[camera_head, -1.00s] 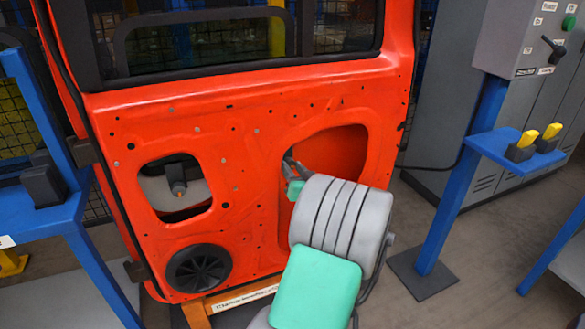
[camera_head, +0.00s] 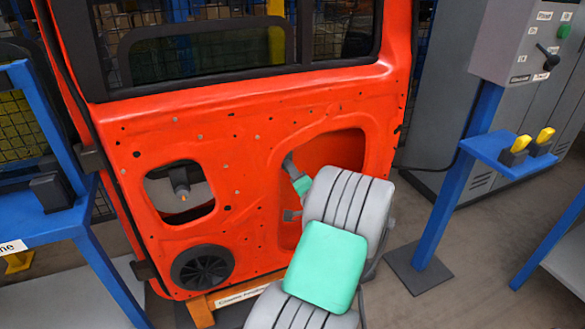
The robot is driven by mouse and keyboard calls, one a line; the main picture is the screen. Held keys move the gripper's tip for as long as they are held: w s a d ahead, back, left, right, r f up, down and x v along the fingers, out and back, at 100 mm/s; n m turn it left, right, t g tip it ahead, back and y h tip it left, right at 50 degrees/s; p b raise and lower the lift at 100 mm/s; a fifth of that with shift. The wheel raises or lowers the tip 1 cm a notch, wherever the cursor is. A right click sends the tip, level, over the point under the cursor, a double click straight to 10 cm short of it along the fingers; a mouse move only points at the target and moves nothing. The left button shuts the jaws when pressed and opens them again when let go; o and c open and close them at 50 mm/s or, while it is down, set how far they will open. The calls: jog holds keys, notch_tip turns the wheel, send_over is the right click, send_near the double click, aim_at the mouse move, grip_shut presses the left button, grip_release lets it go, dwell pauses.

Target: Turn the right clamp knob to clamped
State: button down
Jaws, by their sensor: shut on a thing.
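The orange-red door panel (camera_head: 250,130) stands in front of me. My arm reaches into its right opening (camera_head: 335,152). My gripper (camera_head: 290,166) is at the left side of this opening, mostly behind my arm's ringed grey link. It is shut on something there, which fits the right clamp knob. That knob is hidden from this view, so its angle cannot be read. A small dark grey piece (camera_head: 291,215) shows just below; I cannot tell what it belongs to. In the left opening, a grey knob-like part (camera_head: 180,180) with an orange tip shows.
A blue stand (camera_head: 455,190) with two yellow-topped black blocks is on the right. A grey control box (camera_head: 510,55) with a black lever and green button is above it. Another blue frame (camera_head: 40,222) is at left. A black round speaker (camera_head: 202,267) sits low on the door.

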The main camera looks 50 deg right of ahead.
jog(key=shift+m+p, duration=0.4)
jog(key=shift+m, duration=0.4)
jog(key=c, duration=1)
grip_release()
jog(key=shift+s, duration=0.1)
jog(key=v, duration=0.7)
jog(key=shift+s+a+p, duration=0.2)
jog(key=shift+s+p, duration=0.05)
jog(key=shift+p, duration=0.1)
